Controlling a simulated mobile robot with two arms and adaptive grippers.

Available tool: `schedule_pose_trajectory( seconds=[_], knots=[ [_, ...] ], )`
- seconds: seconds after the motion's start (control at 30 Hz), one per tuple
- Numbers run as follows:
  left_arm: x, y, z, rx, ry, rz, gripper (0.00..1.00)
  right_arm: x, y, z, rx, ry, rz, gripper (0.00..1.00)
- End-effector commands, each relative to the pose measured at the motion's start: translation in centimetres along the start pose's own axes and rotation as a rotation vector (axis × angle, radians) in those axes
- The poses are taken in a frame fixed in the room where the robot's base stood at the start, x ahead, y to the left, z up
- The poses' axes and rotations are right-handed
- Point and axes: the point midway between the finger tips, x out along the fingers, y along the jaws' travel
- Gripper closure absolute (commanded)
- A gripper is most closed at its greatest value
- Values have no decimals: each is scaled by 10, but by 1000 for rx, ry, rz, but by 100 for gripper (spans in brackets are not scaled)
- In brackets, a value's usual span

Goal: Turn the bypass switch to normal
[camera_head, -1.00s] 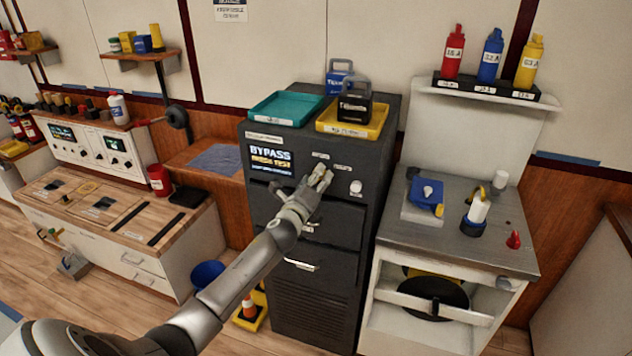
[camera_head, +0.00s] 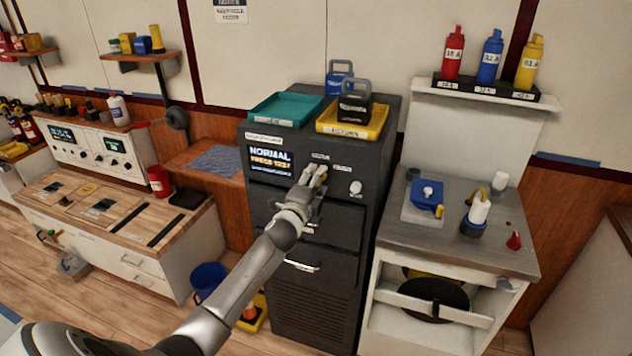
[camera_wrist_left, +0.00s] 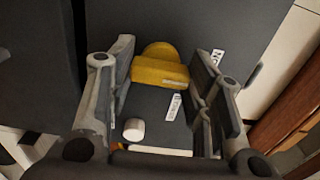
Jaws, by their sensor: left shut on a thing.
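The dark cabinet (camera_head: 330,240) stands in the middle of the head view. Its screen (camera_head: 270,162) reads NORMAL with a smaller line, PRESS TEST, below. My left gripper (camera_head: 316,176) is at the upper panel, right of the screen, and largely covers the switch there. In the left wrist view, the yellow switch handle (camera_wrist_left: 160,72) sits between the two fingers of my left gripper (camera_wrist_left: 160,85), which is shut on it. A white round button (camera_head: 355,187) is right of the gripper; a white button (camera_wrist_left: 134,130) also shows in the wrist view. My right gripper is not in view.
A teal tray (camera_head: 262,110) and a yellow tray (camera_head: 372,130) holding a black padlock-shaped block (camera_head: 352,108) lie on the cabinet. A grey-topped workbench (camera_head: 480,245) stands close on the right. A blue bucket (camera_head: 208,278) is on the floor at left.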

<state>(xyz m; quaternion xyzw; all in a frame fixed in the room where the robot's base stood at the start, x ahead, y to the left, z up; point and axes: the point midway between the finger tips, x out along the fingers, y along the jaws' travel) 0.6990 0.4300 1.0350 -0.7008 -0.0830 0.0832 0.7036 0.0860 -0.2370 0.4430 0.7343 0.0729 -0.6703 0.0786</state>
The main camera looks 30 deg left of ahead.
Motion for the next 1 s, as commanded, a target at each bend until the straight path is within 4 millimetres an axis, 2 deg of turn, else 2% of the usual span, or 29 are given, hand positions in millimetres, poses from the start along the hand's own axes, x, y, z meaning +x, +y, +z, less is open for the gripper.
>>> schedule_pose_trajectory(
  seconds=[0.5,0.53,0.67,0.7,1.0],
  knots=[
    [0,1,0,-23,-1,2,78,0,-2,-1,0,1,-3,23],
    [0,1,0,-23,-1,2,51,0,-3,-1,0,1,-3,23],
    [0,1,0,-21,-1,2,34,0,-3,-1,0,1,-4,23],
    [0,1,0,-21,-1,2,32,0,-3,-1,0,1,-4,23],
    [0,0,0,-19,0,1,32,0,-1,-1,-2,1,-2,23]
  ],
)
